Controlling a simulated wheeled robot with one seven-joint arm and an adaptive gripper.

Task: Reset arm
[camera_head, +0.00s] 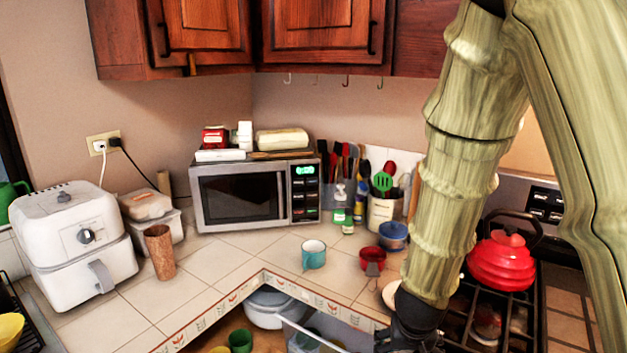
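My arm, textured in pale green, comes down across the right side of the head view. My gripper (408,335) is at the bottom, dark and partly cut off by the frame edge. It is in front of the counter edge, left of the stove. Its fingers are too dark and cropped to tell whether they are open or shut, or whether anything is between them.
A red kettle (502,262) sits on the stove (517,325) right of my arm. A teal mug (314,254), red cup (372,260) and blue bowl (393,236) stand on the counter. A microwave (240,196) and white air fryer (75,245) are further left. An open cabinet (188,343) shows below.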

